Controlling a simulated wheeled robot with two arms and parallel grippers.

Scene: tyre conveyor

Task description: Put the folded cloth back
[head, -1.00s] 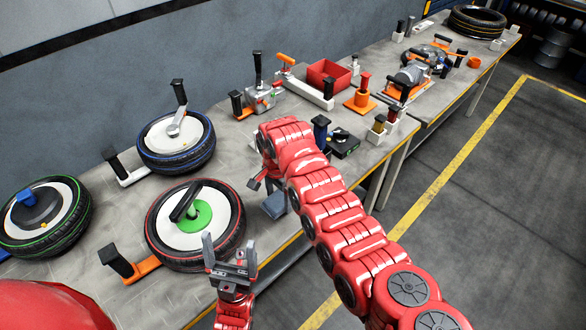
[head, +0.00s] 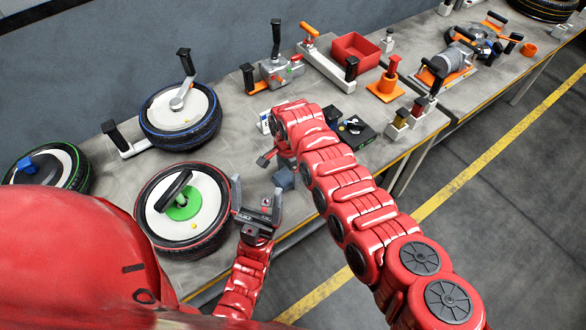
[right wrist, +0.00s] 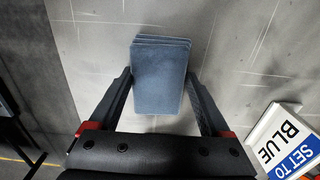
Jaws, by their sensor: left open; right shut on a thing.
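The folded cloth (right wrist: 160,75) is a blue-grey stack of layers between the two fingers of my right gripper (right wrist: 159,88) in the right wrist view. My right gripper is shut on it. In the head view the cloth (head: 284,180) shows near the table's front edge, partly behind my right arm. I cannot tell whether it touches the tabletop. My left gripper (head: 257,197) is open and empty, fingers up, beside the red-striped tyre (head: 150,225).
A white "SET TO BLUE" sign (right wrist: 286,140) stands close to the right gripper. A black box (head: 355,133), a blue-striped tyre (head: 205,130), a red bin (head: 357,50) and an orange-based holder (head: 386,88) stand on the table. Bare tabletop (head: 235,155) lies left of the cloth.

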